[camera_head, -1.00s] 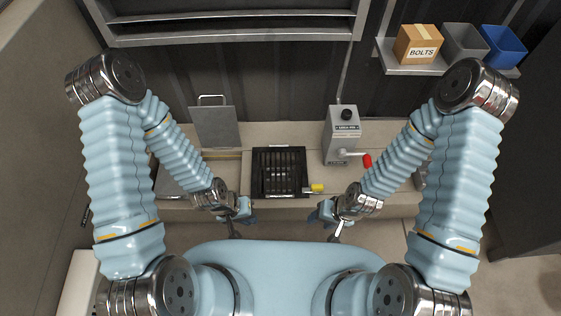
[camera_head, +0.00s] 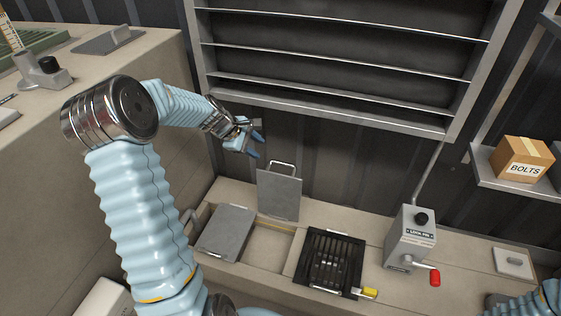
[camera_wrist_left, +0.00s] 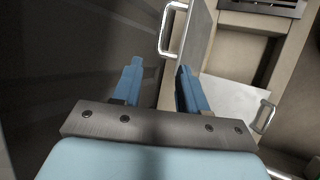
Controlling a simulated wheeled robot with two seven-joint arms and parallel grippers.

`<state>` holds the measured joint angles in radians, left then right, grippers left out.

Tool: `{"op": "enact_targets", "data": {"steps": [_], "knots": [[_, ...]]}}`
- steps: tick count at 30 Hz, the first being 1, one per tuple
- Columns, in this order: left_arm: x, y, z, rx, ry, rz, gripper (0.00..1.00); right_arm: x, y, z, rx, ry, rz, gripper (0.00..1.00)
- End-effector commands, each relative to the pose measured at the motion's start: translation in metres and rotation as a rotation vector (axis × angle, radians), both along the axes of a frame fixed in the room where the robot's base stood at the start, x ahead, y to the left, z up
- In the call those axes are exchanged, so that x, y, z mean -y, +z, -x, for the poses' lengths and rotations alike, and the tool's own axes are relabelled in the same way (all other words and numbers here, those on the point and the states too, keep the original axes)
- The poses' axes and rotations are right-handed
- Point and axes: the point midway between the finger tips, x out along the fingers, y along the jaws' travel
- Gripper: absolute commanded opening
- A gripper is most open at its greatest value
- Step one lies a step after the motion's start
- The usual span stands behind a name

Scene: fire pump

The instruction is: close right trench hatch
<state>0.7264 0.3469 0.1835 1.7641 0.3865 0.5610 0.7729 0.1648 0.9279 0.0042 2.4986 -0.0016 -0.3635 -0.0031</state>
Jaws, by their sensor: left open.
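The open trench hatch (camera_head: 279,195) is a grey plate standing upright at the wall, with a metal loop handle (camera_head: 283,165) on its top edge. In front of it the trench opening (camera_head: 268,246) is uncovered. A second grey hatch (camera_head: 223,232) lies flat to its left. My left gripper (camera_head: 254,144) is open and empty, above and to the left of the upright hatch's handle. In the left wrist view the fingers (camera_wrist_left: 160,88) are apart, with the handle (camera_wrist_left: 164,30) beyond them, not touching. My right gripper is out of view.
A black grate (camera_head: 333,260) with a yellow handle lies right of the opening. A grey box with a red-tipped lever (camera_head: 410,240) stands further right. A metal shelf rack (camera_head: 330,105) overhangs the wall above. A box of bolts (camera_head: 521,160) sits at right.

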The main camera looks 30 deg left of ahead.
Motion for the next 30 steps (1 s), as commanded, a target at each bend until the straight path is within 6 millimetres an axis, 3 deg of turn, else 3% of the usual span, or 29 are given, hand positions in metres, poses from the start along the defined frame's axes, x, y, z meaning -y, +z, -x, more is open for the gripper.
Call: {"op": "enact_targets", "data": {"steps": [9, 15, 28, 30], "knots": [[0.021, -0.062, -0.04, -0.002, -0.005, 0.001, 0.42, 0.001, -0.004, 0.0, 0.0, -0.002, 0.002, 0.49], [0.029, -0.086, -0.057, -0.001, -0.005, 0.0, 0.42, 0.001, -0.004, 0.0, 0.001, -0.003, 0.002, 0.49], [0.031, -0.095, -0.063, -0.001, -0.004, -0.002, 0.42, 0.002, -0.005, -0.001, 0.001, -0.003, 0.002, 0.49], [0.031, -0.095, -0.063, -0.001, -0.004, -0.002, 0.32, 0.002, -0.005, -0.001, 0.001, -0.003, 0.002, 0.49]]}}
